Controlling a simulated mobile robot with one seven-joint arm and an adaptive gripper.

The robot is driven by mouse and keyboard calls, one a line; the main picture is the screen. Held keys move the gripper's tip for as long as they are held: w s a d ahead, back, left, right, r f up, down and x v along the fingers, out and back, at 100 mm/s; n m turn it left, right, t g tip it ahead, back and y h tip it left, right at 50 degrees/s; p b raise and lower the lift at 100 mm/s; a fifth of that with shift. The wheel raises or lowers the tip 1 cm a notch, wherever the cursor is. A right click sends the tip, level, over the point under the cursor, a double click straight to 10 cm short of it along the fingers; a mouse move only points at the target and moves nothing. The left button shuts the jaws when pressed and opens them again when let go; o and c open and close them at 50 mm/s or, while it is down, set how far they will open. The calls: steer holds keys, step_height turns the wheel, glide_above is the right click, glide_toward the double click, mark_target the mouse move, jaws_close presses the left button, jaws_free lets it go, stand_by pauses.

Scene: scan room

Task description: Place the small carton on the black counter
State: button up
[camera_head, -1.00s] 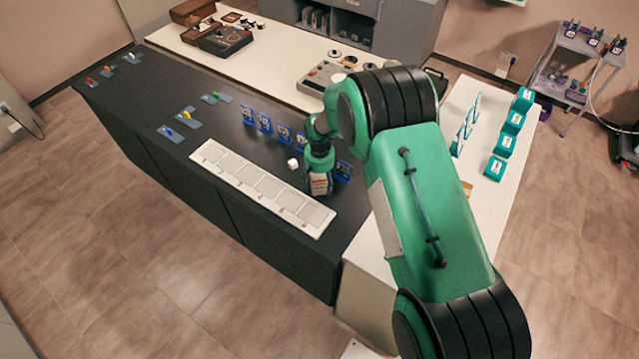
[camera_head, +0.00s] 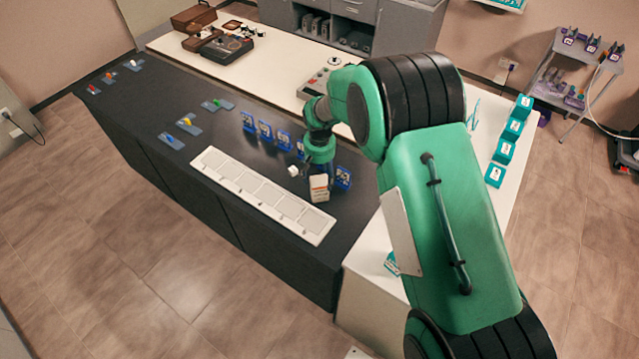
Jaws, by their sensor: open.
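A small white carton with reddish-brown marking (camera_head: 319,188) stands upright on the black counter (camera_head: 225,125), at the right part, close beside the white panelled tray. My gripper (camera_head: 321,172) is open and points down just behind the carton, overlapping its top edge in the picture. The fingertips are small and partly hidden by the carton. I cannot tell whether a finger still touches it.
A long white tray (camera_head: 203,159) lies along the counter's front. Several blue card stands (camera_head: 265,129) form a row behind it. A small white cube (camera_head: 293,171) sits left of my gripper. White tables adjoin the counter behind and right. Coloured pieces lie at left.

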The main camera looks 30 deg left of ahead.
steer(key=shift+r, duration=1.8)
steer(key=shift+r, duration=0.1)
